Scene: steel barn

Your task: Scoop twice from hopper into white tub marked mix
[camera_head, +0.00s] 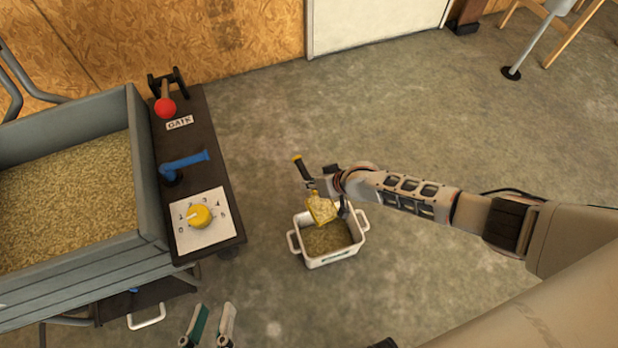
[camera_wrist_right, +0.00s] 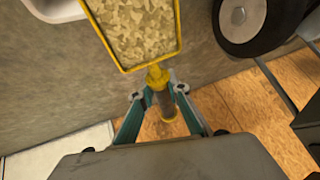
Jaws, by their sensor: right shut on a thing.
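The hopper (camera_head: 148,190) is a grey bin at the left of the head view, holding pale yellow grain (camera_head: 70,195). The white tub (camera_head: 335,259) stands on the floor at the middle, with grain inside; no "mix" mark is readable. A yellow scoop (camera_head: 320,210) with a dark handle is over the tub's back edge. My right gripper (camera_head: 312,186) is shut on the scoop's handle. In the right wrist view the scoop (camera_wrist_right: 123,66) holds a load of grain, with its handle between my fingers (camera_wrist_right: 158,97). My left gripper (camera_head: 214,310) is open and empty at the bottom.
A dark control panel (camera_head: 200,130) beside the hopper carries a red-knobbed lever (camera_head: 165,107) by a GATE label, a blue handle (camera_head: 185,165) and a yellow dial (camera_head: 199,215). A wheel (camera_wrist_right: 243,18) shows in the wrist view. Concrete floor around the tub is clear.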

